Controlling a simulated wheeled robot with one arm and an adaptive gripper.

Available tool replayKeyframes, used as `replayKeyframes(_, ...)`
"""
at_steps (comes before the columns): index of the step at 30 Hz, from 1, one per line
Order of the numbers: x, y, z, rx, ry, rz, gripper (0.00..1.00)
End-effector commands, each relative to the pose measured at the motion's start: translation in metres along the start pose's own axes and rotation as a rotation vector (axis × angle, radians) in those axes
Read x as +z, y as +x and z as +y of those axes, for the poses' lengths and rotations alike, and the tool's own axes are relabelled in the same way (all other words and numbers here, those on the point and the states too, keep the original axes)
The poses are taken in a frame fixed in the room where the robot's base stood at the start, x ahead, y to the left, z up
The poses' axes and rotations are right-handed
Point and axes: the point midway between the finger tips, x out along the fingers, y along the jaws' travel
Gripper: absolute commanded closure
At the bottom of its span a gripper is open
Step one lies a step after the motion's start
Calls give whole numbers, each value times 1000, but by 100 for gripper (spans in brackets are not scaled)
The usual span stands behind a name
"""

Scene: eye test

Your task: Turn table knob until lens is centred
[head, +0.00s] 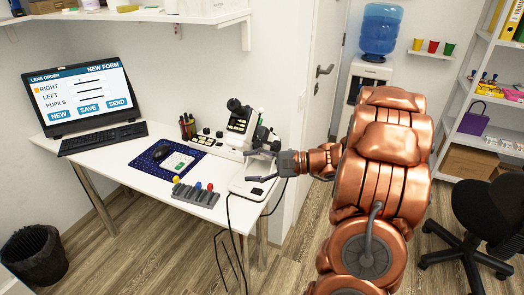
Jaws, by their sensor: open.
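A white and black lens-measuring instrument (232,141) with a black eyepiece stands at the right end of the white desk (118,151). Its pale base (246,187) reaches toward the desk's front edge. My gripper (256,166) comes in from the right at the instrument's front, above the base. Its two fingers are spread, one nearer the back and one nearer the front, with nothing seen between them. I cannot tell whether they touch the instrument. The table knob and the lens cannot be made out at this size; my gripper may hide part of that area.
A rack with coloured knobs (196,194) stands at the desk's front, left of the base. A monitor (80,95) and keyboard (103,138) are farther left. Cables hang off the front edge.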

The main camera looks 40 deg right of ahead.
Motion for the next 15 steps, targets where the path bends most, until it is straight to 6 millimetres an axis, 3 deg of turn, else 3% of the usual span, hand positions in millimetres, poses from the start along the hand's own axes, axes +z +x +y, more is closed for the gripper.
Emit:
replayKeyframes(1,-22,-17,-4,-69,15,30,41)
replayKeyframes(6,-69,-60,-20,-238,29,108,41)
replayKeyframes(11,-88,-82,-26,-310,30,146,41)
replayKeyframes(15,-91,-78,-31,-322,28,151,41)
